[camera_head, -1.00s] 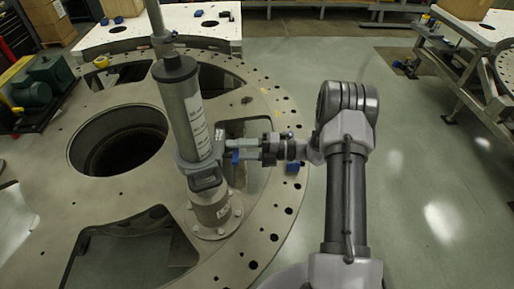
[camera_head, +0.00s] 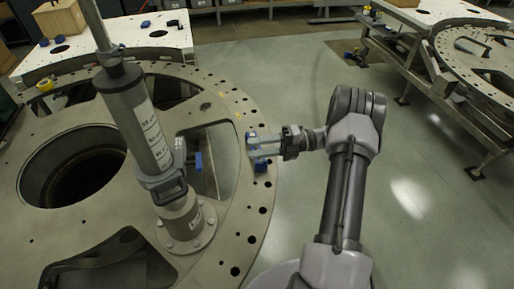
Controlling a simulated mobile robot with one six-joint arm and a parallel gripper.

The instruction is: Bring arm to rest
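My gripper (camera_head: 258,146) is at the end of my arm, over the right rim of the turret plate (camera_head: 243,225). Its fingers point left and look parted, with nothing seen between them. My grey arm (camera_head: 341,195) rises from the bottom edge, and its wrist bends left. The grey cylinder tool (camera_head: 140,122) stands on a flanged base (camera_head: 186,228) on the plate, leaning left in the picture. A clear gap separates my gripper from the tool's blue-tipped side part (camera_head: 198,161).
The plate has a large round opening (camera_head: 75,172) at left and several small holes along its rim. A white table (camera_head: 150,33) stands behind. Another plate on a metal frame (camera_head: 480,50) is at upper right. The floor (camera_head: 430,190) right of my arm is clear.

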